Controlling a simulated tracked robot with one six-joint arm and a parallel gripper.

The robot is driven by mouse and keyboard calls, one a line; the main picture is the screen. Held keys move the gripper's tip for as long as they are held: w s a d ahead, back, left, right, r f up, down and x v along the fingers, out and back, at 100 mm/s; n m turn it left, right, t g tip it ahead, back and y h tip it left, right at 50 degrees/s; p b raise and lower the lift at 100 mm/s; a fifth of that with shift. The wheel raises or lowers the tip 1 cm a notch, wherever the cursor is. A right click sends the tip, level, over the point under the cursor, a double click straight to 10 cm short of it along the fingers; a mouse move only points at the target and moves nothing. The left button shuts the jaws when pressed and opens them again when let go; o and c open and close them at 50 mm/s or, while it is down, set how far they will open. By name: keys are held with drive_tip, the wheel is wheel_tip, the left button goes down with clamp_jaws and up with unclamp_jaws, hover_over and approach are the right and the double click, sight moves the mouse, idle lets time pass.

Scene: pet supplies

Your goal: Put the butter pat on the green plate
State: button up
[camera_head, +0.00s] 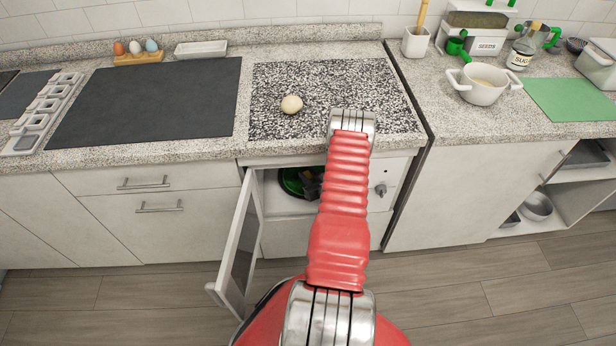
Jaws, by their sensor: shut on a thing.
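The green plate (291,179) lies inside the open compartment under the counter, dark green and partly covered. My gripper (309,187) shows as dark parts at the plate, half hidden behind my red arm. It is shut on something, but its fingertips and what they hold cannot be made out. I cannot pick out the butter pat; it may be in my gripper, out of sight. A round cream-coloured ball (291,104) lies on the speckled counter panel above.
The compartment's door (240,240) hangs open to the left. A knob (380,190) is on its right. A white pot (482,83), green mat (571,99) and sugar bottle (523,47) stand right; an egg holder (137,57) stands back left.

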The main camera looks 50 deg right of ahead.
drive_tip(key=shift+f, duration=0.25)
drive_tip(key=o, duration=1)
drive_tip(key=shift+s+a+r, duration=0.15)
drive_tip(key=shift+s+r, duration=0.1)
drive_tip(key=shift+s, duration=0.15)
drive_tip(key=v, duration=1.1)
drive_tip(key=shift+a, duration=0.1)
drive_tip(key=shift+s, duration=0.1)
